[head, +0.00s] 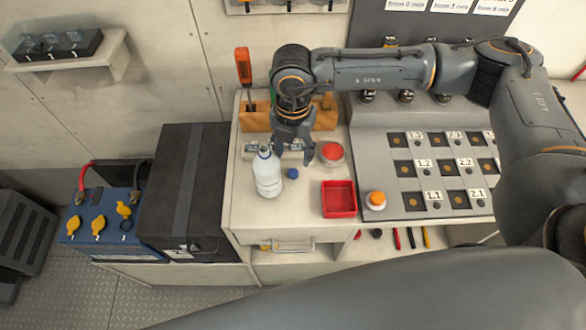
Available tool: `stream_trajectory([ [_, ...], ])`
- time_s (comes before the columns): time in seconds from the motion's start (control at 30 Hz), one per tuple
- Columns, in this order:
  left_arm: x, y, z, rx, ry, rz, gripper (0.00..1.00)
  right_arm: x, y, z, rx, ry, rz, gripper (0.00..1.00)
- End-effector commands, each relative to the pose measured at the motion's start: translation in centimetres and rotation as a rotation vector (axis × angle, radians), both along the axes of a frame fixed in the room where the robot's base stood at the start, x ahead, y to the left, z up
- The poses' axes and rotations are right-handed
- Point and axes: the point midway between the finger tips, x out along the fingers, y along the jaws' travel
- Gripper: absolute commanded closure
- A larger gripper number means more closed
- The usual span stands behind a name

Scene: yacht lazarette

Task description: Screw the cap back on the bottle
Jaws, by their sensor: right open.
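A white bottle (267,175) stands upright near the left end of the pale bench top. A small blue cap (292,173) lies on the bench just right of the bottle, apart from it. My right gripper (294,156) points down behind and above the cap, with its fingers apart and nothing visible between them. From this angle I cannot tell how high it is or whether a finger touches the bottle. My left gripper is not in view.
A red tray (339,199), a red-lidded jar (330,153) and an orange-capped container (376,200) are to the right. A wooden holder (324,119) with a screwdriver (243,66) stands behind. A numbered panel (410,205) fills the right side. Clear bench lies in front of the bottle.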

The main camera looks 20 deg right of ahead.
Motion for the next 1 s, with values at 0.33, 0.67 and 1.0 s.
stream_trajectory([
  [0.33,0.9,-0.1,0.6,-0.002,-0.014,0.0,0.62,0.1,0.0,-2.3,0.001,-0.002,0.001,0.5],
  [0.67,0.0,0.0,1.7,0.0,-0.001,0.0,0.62,0.1,-0.1,-3.4,-0.001,0.003,0.001,0.5],
  [1.0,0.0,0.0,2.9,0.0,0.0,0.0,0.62,0.3,-0.2,-7.4,0.0,-0.001,0.0,0.5],
])
